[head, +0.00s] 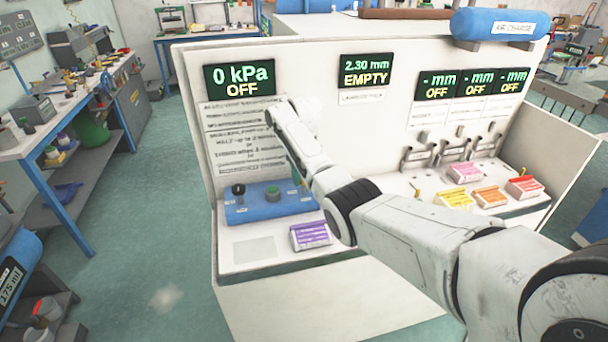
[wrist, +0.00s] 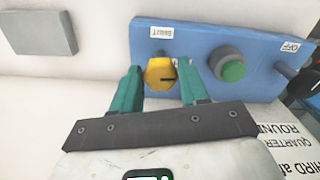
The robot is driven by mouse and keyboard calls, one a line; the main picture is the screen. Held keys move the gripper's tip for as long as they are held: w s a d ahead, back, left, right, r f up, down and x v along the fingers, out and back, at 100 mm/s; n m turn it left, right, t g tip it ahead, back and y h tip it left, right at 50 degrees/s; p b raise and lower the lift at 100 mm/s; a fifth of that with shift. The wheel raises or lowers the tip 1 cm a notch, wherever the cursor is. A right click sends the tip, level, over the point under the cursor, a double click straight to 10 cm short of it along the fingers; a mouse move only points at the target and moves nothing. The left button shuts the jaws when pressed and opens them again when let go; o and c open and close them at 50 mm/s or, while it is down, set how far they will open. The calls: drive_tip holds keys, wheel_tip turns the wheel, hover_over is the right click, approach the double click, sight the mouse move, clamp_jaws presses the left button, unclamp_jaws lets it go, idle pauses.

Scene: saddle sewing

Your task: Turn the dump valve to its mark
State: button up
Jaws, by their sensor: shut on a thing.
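The dump valve is a yellow knob (wrist: 158,77) with a dark line on its face, on a blue panel block (wrist: 190,50). A small white label (wrist: 168,32) stands just above it in the wrist view; its lettering is upside down and hard to read. My gripper (wrist: 159,71) has its teal fingers on both sides of the knob and is shut on it. The line lies roughly sideways, toward the right finger. In the head view the blue block (head: 255,213) shows, but my arm hides the knob.
A green button (wrist: 232,71) sits beside the valve, with a black knob (wrist: 297,80) near an OFF label beyond it. In the head view, a purple-topped block (head: 310,236) lies in front of the blue block. The pressure display (head: 240,78) reads 0 kPa OFF.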

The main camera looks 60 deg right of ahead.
drive_tip(key=o, duration=1.1)
drive_tip(key=shift+c, duration=0.2)
wheel_tip(320, 180, up, 11)
drive_tip(key=shift+f+p, duration=0.15)
drive_tip(key=shift+p, duration=0.3)
